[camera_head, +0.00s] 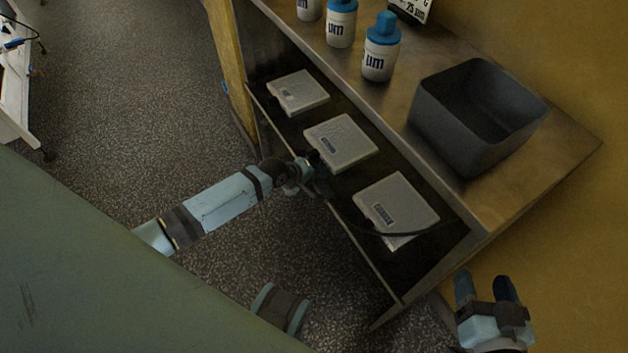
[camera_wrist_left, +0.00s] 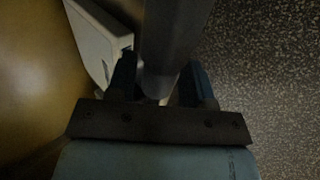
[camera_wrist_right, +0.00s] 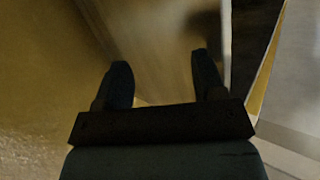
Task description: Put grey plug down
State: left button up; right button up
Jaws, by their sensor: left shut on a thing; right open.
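My left gripper (camera_head: 316,180) is at the front edge of the low shelf, beside the middle pale box (camera_head: 341,142). In the left wrist view its fingers are shut on a dark grey, rounded, elongated thing (camera_wrist_left: 172,40), which I take to be the grey plug. Its far end runs out of the picture, and the head view hardly shows it behind the gripper. A dark cable (camera_head: 385,234) runs from near this gripper across the right pale box (camera_head: 398,212). My right gripper (camera_head: 484,290) is open and empty, beside the right end of the bench.
The low shelf also holds a left pale box (camera_head: 298,92). On the bench top (camera_head: 398,112) above stand white bottles with blue caps (camera_head: 380,50) and an open dark grey bin (camera_head: 476,112). Speckled floor (camera_head: 140,110) lies clear in front of the shelf.

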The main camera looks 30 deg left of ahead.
pick_arm(q)
jog(key=o, duration=1.2)
jog(key=shift+r, duration=0.1)
